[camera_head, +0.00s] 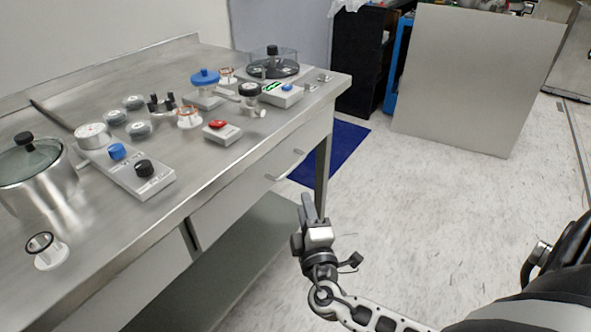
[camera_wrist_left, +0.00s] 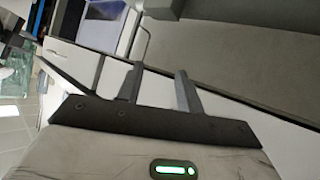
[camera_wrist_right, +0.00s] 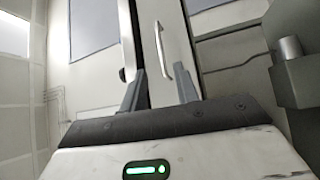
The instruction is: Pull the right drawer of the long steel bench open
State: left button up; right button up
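The long steel bench (camera_head: 95,262) runs along the left of the head view. Its right drawer (camera_head: 262,172) looks shut, with a thin bar handle (camera_head: 284,166) on its front. My right gripper (camera_head: 309,208) is in front of the bench, apart from the handle. In the right wrist view my right gripper (camera_wrist_right: 158,70) is open and empty, and the handle (camera_wrist_right: 163,48) shows beyond and between its fingertips. My left gripper (camera_wrist_left: 159,69) is open and empty in the left wrist view; it is not visible in the head view.
The bench top holds several items, among them a metal pot (camera_head: 38,180), a control box (camera_head: 130,172) and a red-button box (camera_head: 222,132). A blue mat (camera_head: 335,148) lies beyond the bench end. A grey panel (camera_head: 475,75) stands at the back.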

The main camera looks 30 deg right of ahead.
jog(key=x, duration=1.1)
jog(key=shift+w+d+p, duration=0.2)
jog(key=shift+w+p, duration=0.15)
jog(key=shift+w, duration=0.05)
jog(key=shift+c, duration=0.3)
grip_shut()
